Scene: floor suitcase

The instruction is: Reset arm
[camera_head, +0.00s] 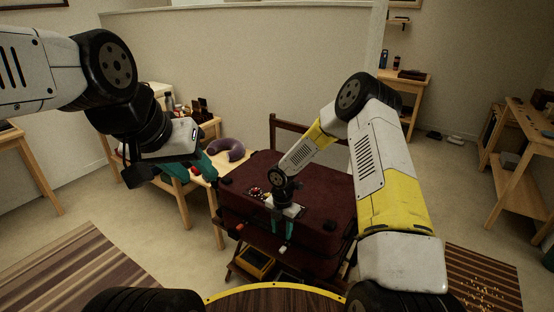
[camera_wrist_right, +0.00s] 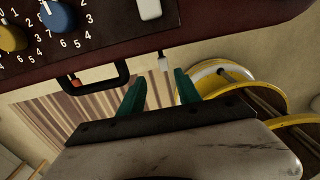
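A dark red suitcase (camera_head: 325,195) lies on a wooden rack in the middle of the head view. A dial panel (camera_head: 257,192) is on its top; the right wrist view shows the panel's blue dial (camera_wrist_right: 57,17) and yellow dial (camera_wrist_right: 11,38) with numbers. My right gripper (camera_head: 283,236) is over the suitcase's near edge, fingers pointing down. In the right wrist view its teal fingers (camera_wrist_right: 160,92) are apart with nothing held.
A wooden table (camera_head: 175,197) with a purple neck pillow (camera_head: 226,149) and small items stands left of the suitcase. A black handle (camera_wrist_right: 100,80) juts from the suitcase front. Striped rugs lie at left (camera_head: 75,270) and right.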

